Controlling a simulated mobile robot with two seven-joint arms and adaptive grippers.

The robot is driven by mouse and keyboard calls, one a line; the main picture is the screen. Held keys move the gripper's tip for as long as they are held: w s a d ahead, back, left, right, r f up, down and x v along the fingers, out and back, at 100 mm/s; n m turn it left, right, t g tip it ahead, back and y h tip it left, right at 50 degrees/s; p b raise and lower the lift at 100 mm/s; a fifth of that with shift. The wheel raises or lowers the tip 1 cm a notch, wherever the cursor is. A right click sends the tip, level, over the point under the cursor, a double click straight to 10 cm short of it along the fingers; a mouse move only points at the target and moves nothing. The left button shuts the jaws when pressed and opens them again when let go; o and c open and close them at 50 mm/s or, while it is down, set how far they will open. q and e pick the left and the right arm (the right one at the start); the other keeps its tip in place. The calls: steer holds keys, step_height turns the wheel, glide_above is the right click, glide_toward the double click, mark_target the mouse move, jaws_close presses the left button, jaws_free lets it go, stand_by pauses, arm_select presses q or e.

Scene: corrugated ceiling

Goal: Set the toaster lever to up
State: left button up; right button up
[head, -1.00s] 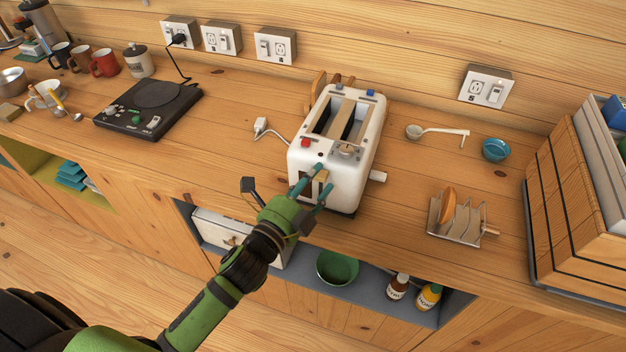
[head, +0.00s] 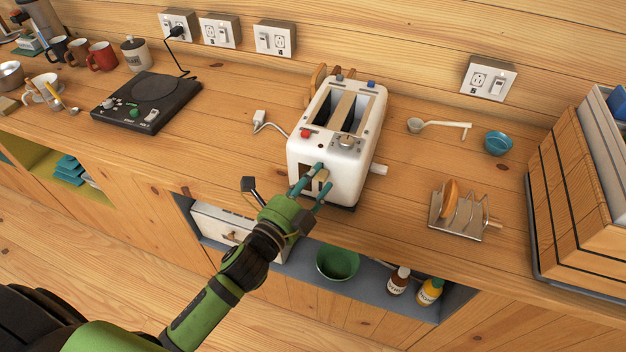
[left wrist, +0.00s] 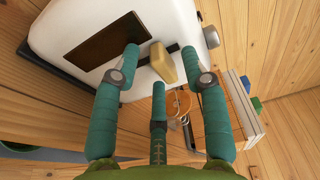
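The white toaster (head: 364,144) stands on the wooden counter, two slots on top. Its tan lever (head: 323,174) sticks out of the near end beside a dark panel; it also shows in the left wrist view (left wrist: 163,62), on a dark slot. My left gripper (head: 322,177) is at that end. In the left wrist view its fingers (left wrist: 160,54) are apart, one on each side of the lever. I cannot tell whether either touches it. The third finger is below. The fingers partly hide the lever in the head view. My right gripper is not in view.
A toast rack (head: 466,216) and a blue bowl (head: 498,143) stand right of the toaster, a wooden crate (head: 575,190) beyond. A black hot plate (head: 148,103) is at left. A white plug (head: 259,117) lies beside the toaster. Below are an open shelf and a green bowl (head: 337,263).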

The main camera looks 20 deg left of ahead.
arm_select(q)
steer(key=v, duration=1.2)
steer(key=shift+f, duration=0.1)
stand_by(0.4)
